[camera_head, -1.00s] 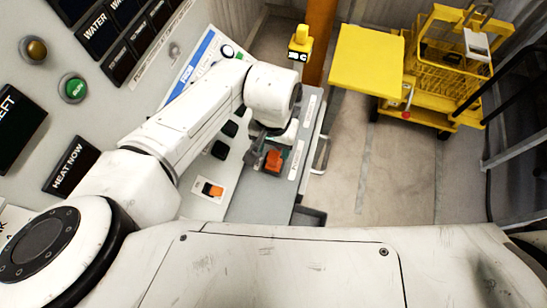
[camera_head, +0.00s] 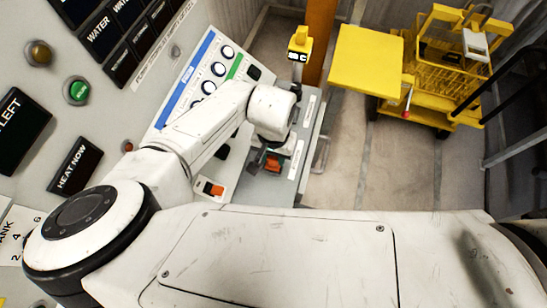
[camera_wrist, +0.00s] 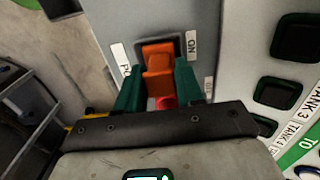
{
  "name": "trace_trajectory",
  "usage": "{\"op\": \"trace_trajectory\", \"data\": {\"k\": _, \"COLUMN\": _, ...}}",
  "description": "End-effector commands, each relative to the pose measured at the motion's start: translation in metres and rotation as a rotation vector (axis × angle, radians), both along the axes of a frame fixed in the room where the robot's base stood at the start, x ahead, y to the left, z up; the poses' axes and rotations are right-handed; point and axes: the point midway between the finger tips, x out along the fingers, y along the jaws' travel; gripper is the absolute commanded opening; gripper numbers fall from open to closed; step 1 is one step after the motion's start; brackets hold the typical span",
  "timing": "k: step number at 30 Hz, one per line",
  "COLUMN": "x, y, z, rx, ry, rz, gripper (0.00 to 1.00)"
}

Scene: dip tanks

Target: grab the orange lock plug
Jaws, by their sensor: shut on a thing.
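The orange lock plug (camera_wrist: 158,58) sits at a dark square socket on the grey panel, beside an "ON" label, in the wrist view. It also shows small and partly covered by my arm's end in the head view (camera_head: 272,164). My gripper (camera_wrist: 160,72) has its two green fingers on either side of the plug and is shut on it. In the head view my gripper (camera_head: 264,158) reaches down to the panel's edge. A red part (camera_wrist: 166,103) shows between the fingers below the plug. The plug's lower end is hidden.
An orange and black rocker switch (camera_head: 210,189) is on a white plate nearby. A yellow and black button post (camera_head: 298,45) stands at the panel's far end. A yellow cart (camera_head: 440,85) stands to the right. The floor (camera_head: 375,165) between cart and panel is clear.

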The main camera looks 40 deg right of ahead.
Motion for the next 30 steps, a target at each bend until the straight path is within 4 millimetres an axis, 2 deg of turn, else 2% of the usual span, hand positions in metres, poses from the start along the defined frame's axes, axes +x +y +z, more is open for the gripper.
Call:
{"op": "trace_trajectory", "data": {"k": 1, "x": 0.0, "y": 0.0, "z": 0.0, "rx": 0.0, "ry": 0.0, "rz": 0.0, "gripper": 0.16}}
{"op": "trace_trajectory", "data": {"k": 5, "x": 0.0, "y": 0.0, "z": 0.0, "rx": 0.0, "ry": 0.0, "rz": 0.0, "gripper": 0.04}}
{"op": "trace_trajectory", "data": {"k": 17, "x": 0.0, "y": 0.0, "z": 0.006, "rx": -0.001, "ry": -0.001, "rz": 0.0, "gripper": 0.03}}
{"op": "trace_trajectory", "data": {"k": 23, "x": 0.0, "y": 0.0, "z": 0.032, "rx": -0.002, "ry": -0.003, "rz": 0.0, "gripper": 0.03}}
{"op": "trace_trajectory", "data": {"k": 30, "x": -0.043, "y": -0.003, "z": 0.082, "rx": -0.003, "ry": -0.002, "rz": -0.003, "gripper": 0.03}}
